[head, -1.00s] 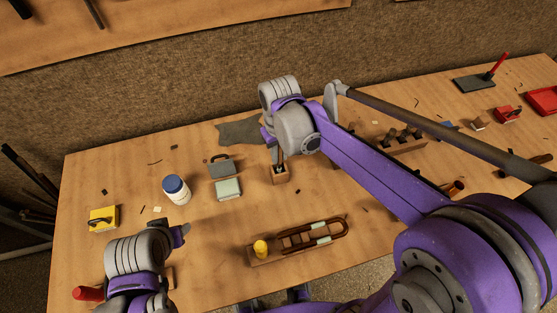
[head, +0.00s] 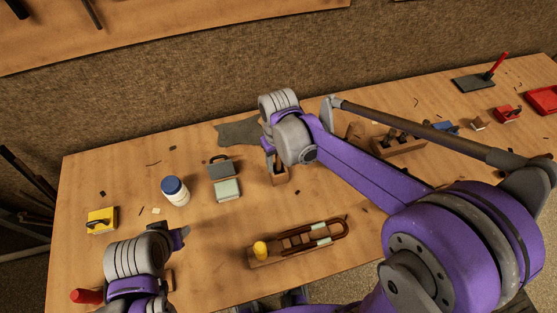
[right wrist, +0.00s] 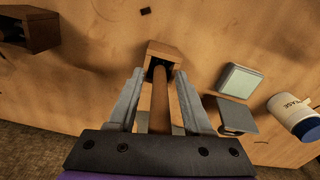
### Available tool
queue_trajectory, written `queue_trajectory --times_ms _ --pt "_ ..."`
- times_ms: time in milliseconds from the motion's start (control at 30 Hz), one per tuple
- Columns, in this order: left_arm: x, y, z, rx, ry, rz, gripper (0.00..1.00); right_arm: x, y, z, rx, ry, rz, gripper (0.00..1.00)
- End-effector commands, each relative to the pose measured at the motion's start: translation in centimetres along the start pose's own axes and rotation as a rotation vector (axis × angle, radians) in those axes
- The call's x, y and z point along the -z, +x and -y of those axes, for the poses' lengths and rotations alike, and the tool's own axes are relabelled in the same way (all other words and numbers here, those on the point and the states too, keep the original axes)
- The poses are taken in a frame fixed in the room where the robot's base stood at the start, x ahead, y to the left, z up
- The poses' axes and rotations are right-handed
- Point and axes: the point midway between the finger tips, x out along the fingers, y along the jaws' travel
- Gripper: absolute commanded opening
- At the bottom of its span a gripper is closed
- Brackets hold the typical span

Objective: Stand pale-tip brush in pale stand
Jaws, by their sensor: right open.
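The pale wooden stand (right wrist: 172,51) is a small block on the bench, and it also shows below my right gripper in the head view (head: 280,178). A brush with a brown wooden handle (right wrist: 160,98) rises from the stand's opening towards the camera. Its tip is hidden, so its colour cannot be seen. My right gripper (right wrist: 160,74) is open, with one finger on each side of the handle and gaps visible beside it. In the head view the right gripper (head: 271,152) is just above the stand. My left gripper (head: 181,237) is low at the left, its fingers partly hidden.
A wooden rack (head: 400,147) is to the right. A tray with a yellow knob (head: 261,250) lies in front.

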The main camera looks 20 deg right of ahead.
Motion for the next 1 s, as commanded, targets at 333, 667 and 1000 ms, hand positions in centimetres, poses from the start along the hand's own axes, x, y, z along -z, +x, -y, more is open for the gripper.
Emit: queue_trajectory --times_ms 333,667,1000 --pt "0.5 -0.5 0.0 0.000 0.000 -0.004 0.50 0.0 -2.8 0.0 0.000 0.000 -0.001 0.50" --pt "1.1 -1.1 0.0 0.000 0.000 -0.009 0.50 0.0 -9.7 0.0 0.000 0.000 0.000 0.50" --pt "1.3 -1.3 0.0 0.000 0.000 -0.011 0.50 -1.1 -12.2 -0.4 -0.002 0.017 -0.030 0.50"
